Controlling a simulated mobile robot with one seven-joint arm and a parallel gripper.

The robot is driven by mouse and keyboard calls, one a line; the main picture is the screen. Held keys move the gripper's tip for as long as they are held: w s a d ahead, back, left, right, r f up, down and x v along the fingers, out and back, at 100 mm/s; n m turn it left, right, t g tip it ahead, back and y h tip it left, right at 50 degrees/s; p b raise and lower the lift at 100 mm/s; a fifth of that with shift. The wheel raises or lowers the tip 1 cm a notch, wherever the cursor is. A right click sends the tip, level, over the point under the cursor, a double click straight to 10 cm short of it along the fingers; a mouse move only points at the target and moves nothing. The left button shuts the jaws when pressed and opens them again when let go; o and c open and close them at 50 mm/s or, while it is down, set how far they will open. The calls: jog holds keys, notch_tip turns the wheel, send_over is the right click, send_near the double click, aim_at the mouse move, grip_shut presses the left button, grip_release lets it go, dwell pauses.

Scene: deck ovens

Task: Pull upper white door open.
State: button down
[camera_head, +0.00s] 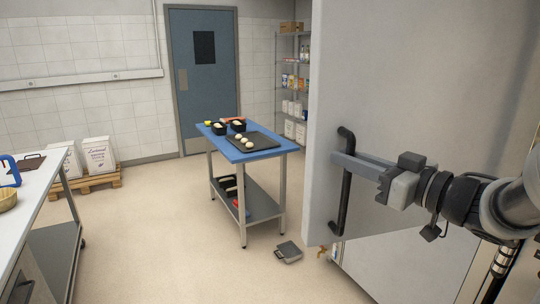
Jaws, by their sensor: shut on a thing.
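The upper white door (420,70) fills the right side of the head view as a large pale panel. Its black upright bar handle (345,200) is near the panel's left edge. My gripper (348,160) comes in from the right, with its fingers closed around the upper part of the bar. The far finger is partly hidden by the near one and the bar. I cannot tell from this view how far the door stands open, and the inside behind it is hidden.
A lower white front (405,265) shows beneath the door. A blue-topped table (265,154) with black trays stands at the middle, and a small scale-like object (288,252) lies on the floor. A white counter (35,190) is at left. Floor between them is clear.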

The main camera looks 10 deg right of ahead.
jog(key=shift+s, duration=0.15)
dwell(0.3)
jog(key=c, duration=2)
grip_release()
jog(key=b+v, duration=0.2)
jog(key=v, duration=1.5)
jog(key=shift+s, duration=0.2)
jog(key=shift+d, duration=0.15)
